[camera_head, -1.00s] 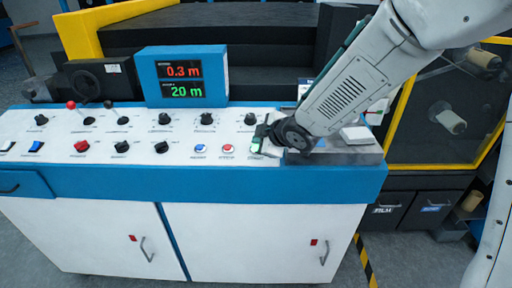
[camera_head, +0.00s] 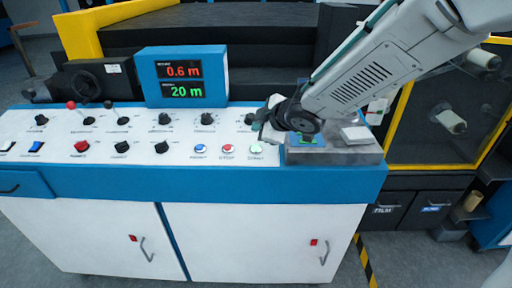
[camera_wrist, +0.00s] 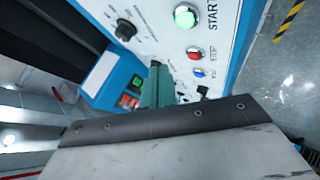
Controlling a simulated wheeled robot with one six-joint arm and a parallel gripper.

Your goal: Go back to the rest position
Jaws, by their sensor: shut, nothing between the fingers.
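My gripper (camera_head: 264,130) hangs just above the right part of the white control panel (camera_head: 60,148), apart from the buttons. Its fingers are shut and empty; they show as a narrow teal shape in the wrist view (camera_wrist: 157,88). Below it in the head view is a green button (camera_head: 257,148), which glows bright green in the wrist view (camera_wrist: 184,17) beside the word START. A red button (camera_head: 228,149) and a blue button (camera_head: 200,149) sit to its left. The display (camera_head: 182,78) reads 0.6 m in red over 20 m in green.
A grey block (camera_head: 355,153) with a small screen and a white pad stands at the panel's right end, under my arm. A yellow-framed cage (camera_head: 440,110) stands at the right. Floor in front is open.

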